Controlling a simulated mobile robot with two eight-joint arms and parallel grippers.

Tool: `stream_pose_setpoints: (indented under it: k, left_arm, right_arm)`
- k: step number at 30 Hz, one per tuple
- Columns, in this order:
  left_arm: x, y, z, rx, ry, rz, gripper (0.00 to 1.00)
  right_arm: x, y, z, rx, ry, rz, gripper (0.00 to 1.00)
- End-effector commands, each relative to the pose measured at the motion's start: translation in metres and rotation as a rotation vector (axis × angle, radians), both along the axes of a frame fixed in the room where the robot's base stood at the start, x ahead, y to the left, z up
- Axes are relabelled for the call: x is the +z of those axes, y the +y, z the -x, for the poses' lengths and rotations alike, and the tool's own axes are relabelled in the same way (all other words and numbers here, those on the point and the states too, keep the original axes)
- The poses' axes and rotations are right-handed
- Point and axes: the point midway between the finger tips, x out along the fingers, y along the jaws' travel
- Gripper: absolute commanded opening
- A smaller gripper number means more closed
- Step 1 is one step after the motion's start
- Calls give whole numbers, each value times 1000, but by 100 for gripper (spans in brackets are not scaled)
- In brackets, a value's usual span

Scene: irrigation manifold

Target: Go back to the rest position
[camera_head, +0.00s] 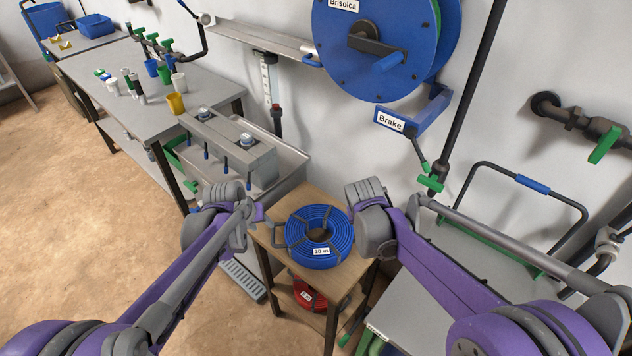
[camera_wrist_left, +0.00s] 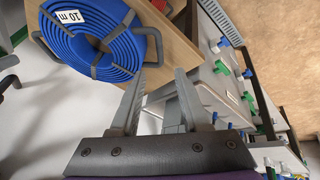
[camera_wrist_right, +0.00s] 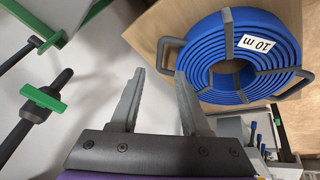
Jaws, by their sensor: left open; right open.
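My left gripper (camera_head: 252,212) is to the left of a blue coiled hose (camera_head: 320,236) in the head view. In the left wrist view its two fingers (camera_wrist_left: 160,95) are spread, with nothing between them. My right gripper is hidden behind its own wrist in the head view; in the right wrist view its fingers (camera_wrist_right: 160,98) are apart and empty. The coil, tagged "10 m", lies flat on a small wooden stand (camera_head: 292,194) between my two arms, and grey handles stick out at its sides. Both grippers are apart from the coil.
A red coil (camera_head: 306,294) sits on the stand's lower shelf. A blue reel (camera_head: 372,45) and a brake bracket (camera_head: 412,115) are on the wall above. A grey bench (camera_head: 200,85) with cups stands at left; a grey cart (camera_head: 470,250) stands at right. Open floor lies at left.

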Motion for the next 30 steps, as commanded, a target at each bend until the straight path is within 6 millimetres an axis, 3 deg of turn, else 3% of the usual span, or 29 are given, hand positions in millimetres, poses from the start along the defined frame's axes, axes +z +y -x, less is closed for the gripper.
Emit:
stream_pose_setpoints:
  k: [5, 8, 11, 18, 24, 30]
  left_arm:
    - [2, 0, 3, 0, -1, -1, 46]
    - [12, 3, 17, -1, -5, -11, 46]
    - [29, 9, 45, -4, -13, -31, 46]
    - [59, 26, 144, -18, -38, -98, 46]
    - [56, 39, 222, -28, -57, -151, 46]
    - [43, 47, 268, -36, -70, -188, 46]
  right_arm:
    - [2, -1, 2, -1, 0, -1, 46]
    - [11, -4, 16, -3, -3, -10, 46]
    - [28, -10, 45, -6, -8, -32, 46]
    - [58, -23, 144, -19, -29, -101, 46]
    - [57, -27, 221, -30, -51, -153, 46]
    - [43, -27, 267, -37, -67, -189, 46]
